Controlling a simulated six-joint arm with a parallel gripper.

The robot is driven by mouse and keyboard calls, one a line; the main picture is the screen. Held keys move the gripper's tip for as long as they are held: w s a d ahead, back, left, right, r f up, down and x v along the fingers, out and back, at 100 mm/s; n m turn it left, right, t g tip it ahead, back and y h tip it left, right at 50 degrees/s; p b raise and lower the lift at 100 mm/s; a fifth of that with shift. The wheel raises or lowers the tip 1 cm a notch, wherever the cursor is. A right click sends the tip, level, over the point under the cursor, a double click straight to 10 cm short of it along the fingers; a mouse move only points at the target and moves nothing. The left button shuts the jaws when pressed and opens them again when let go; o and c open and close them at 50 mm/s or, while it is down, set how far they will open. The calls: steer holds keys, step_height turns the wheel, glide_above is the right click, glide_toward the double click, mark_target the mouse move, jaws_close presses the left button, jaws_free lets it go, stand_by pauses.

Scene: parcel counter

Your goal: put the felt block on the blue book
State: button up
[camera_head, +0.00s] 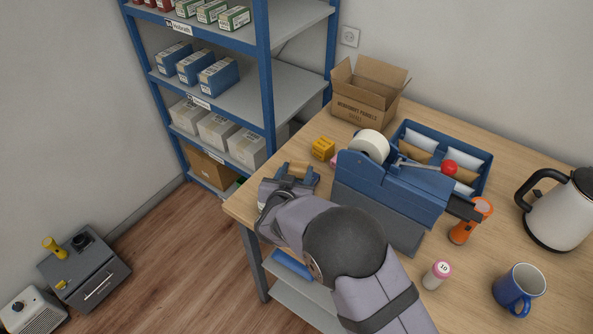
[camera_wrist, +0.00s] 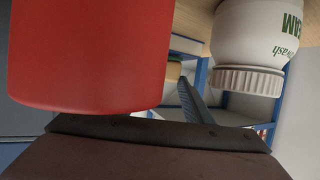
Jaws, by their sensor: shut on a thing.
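My gripper (camera_head: 291,178) is over the left end of the table, partly hidden by my own arm. It is shut on what appears to be the felt block, a small tan and dark piece (camera_head: 298,170) at its tip. In the wrist view, a dark brown surface with a dark strip (camera_wrist: 160,155) fills the bottom edge, very close to the camera; its full shape is cut off. A flat blue thing (camera_head: 292,264), possibly the blue book, lies on the shelf below the table top. I cannot tell for certain that it is a book.
A red cylinder (camera_wrist: 85,50) and a white bottle (camera_wrist: 255,45) fill the wrist view, upside down.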

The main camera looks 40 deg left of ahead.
steer(key=shift+f, duration=0.2)
steer(key=o, duration=1.1)
steer(key=shift+o, duration=0.2)
steer(key=shift+r, duration=0.25)
steer(key=b+v, duration=0.2)
steer(key=v, duration=1)
